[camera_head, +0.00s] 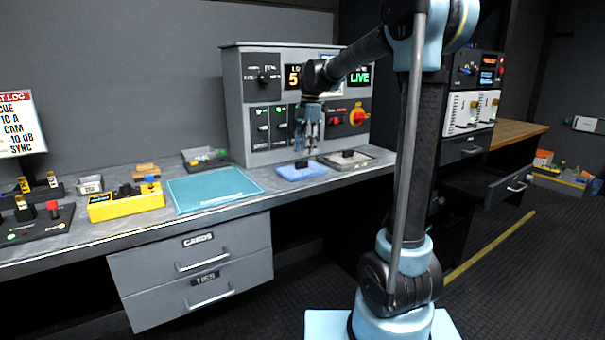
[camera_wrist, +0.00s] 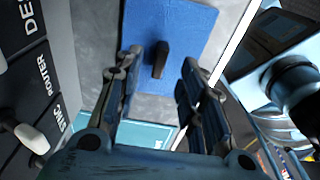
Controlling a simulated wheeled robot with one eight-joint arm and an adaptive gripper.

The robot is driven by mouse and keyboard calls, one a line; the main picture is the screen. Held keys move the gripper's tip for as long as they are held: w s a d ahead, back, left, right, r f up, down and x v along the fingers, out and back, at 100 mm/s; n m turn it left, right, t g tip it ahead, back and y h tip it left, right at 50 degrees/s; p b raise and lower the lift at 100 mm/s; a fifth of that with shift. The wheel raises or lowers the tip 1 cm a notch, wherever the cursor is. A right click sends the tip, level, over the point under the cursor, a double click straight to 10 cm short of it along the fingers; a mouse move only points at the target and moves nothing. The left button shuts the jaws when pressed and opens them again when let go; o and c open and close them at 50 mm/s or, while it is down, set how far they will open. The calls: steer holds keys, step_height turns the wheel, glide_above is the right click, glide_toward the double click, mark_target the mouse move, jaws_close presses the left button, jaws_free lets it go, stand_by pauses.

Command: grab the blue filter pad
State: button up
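The blue filter pad (camera_head: 291,173) lies flat on the grey counter (camera_head: 258,186), in front of the tall control panel. It has a small dark upright handle (camera_head: 301,163) on top. In the wrist view the blue filter pad (camera_wrist: 189,22) is at the top centre, and its dark handle (camera_wrist: 160,60) shows between and beyond the fingers. My gripper (camera_head: 310,145) is above the pad, fingers pointing down. In the wrist view my gripper (camera_wrist: 161,75) is open, with a clear gap between its fingers and nothing in it.
The grey control panel (camera_head: 240,105) with knobs and switches stands close behind.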

mark_target(302, 167)
steer(key=shift+s+a+f, duration=0.1)
steer(key=shift+a+f, duration=0.05)
steer(key=shift+f, duration=0.7)
steer(key=shift+s+a+f, duration=0.1)
steer(key=shift+a+f, duration=0.05)
steer(key=shift+f, duration=0.65)
steer(key=shift+s+a+f, duration=0.1)
steer(key=shift+a+f, duration=0.05)
steer(key=shift+f, duration=0.7)
jaws_close()
